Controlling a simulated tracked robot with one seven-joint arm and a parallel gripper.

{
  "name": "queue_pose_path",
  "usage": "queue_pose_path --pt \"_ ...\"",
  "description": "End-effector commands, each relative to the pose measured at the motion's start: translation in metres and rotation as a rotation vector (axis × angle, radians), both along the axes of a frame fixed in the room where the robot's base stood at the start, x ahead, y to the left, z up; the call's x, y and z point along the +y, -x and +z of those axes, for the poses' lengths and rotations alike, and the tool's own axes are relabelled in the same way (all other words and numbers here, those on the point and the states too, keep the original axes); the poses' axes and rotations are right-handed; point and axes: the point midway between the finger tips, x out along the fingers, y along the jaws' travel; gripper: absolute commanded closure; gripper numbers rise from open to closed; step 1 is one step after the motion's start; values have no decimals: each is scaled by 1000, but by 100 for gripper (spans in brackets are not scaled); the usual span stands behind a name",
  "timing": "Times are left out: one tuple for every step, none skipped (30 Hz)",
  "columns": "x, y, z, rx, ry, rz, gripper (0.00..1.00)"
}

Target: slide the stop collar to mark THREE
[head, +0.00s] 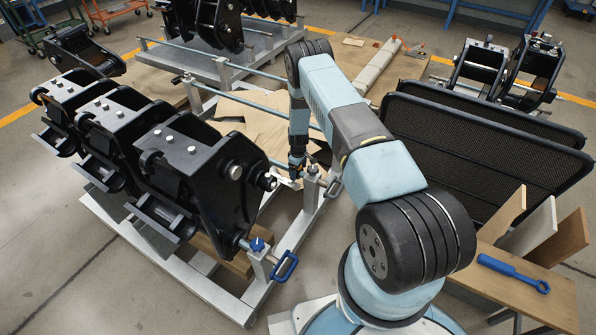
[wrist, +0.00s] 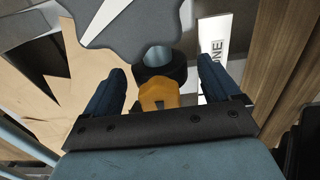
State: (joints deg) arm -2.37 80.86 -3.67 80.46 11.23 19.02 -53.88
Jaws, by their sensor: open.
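My gripper (head: 296,173) points down beside the front rack, near a metal post, in the head view. In the wrist view my gripper (wrist: 161,72) is open, one dark blue finger on each side. Between the fingers is a black ring (wrist: 176,73) with an orange block (wrist: 158,97), which looks like the stop collar. The ring sits around a grey rod (wrist: 159,54). Gaps show between both fingers and the collar. A white label plate (wrist: 215,42) reading "ONE" lies by the right finger. I cannot make out mark THREE. The arm largely hides the collar in the head view.
Black couplers (head: 180,150) stand on the grey rack (head: 225,297) at left, with a blue-handled pin (head: 286,266) at its front. Black mesh panels (head: 480,150) stand at right. A blue wrench (head: 512,272) lies on a wooden bench. Cardboard (head: 255,108) lies behind the gripper.

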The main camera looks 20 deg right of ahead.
Motion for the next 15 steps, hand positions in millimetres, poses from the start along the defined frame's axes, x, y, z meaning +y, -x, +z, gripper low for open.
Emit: queue_pose_path --pt "0 0 -3 0 0 0 10" --pt "0 0 -4 0 0 0 10" --pt "0 0 -5 0 0 0 10" --pt "0 0 -5 0 0 0 10" --pt "0 0 -5 -1 0 0 10" --pt "0 0 -5 -1 0 0 10" --pt "0 0 -5 -1 0 0 10" --pt "0 0 -5 -1 0 0 10" --pt "0 0 -5 -1 0 0 10" --pt "0 0 -5 -1 1 0 10" --pt "0 0 -5 -1 1 0 10" --pt "0 0 -5 -1 1 0 11" --pt "0 0 -5 -1 1 0 14" --pt "0 0 -5 -1 1 0 17" --pt "0 0 -5 -1 1 0 21"
